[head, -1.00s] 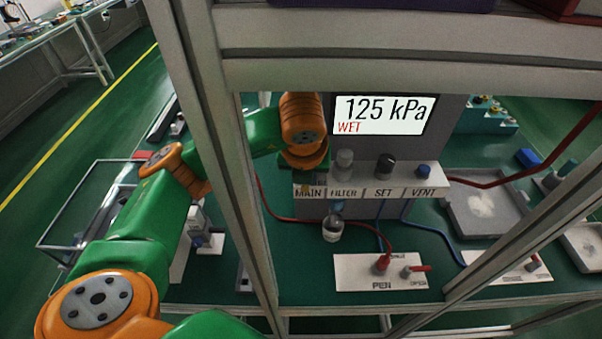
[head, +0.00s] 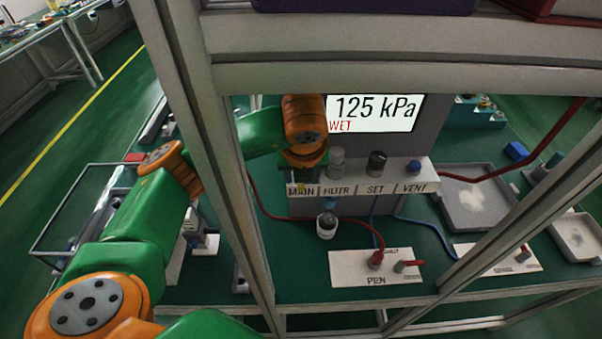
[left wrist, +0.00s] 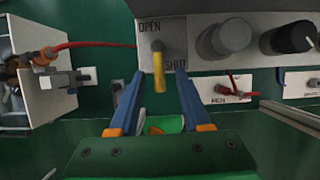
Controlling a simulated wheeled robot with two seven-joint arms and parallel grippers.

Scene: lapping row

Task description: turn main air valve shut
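The main air valve (left wrist: 158,66) has a yellow lever on a plate marked OPEN and SHUT in the left wrist view. The lever points down in that picture, to the left of the word SHUT. My left gripper (left wrist: 157,82) is open, with one blue finger on each side of the lever and gaps visible between them. In the head view my left wrist covers most of the valve, above the MAIN label on the air panel (head: 362,189). The display (head: 373,113) reads 125 kPa, with WET in red. My right gripper is out of view.
FILTER, SET (head: 377,162) and VENT (head: 413,166) controls sit right of the valve. A PEN plate (head: 350,270) with red fittings lies in front. Grey frame posts (head: 203,130) and a crossbar stand close around my left arm. Red and blue hoses cross the green bench.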

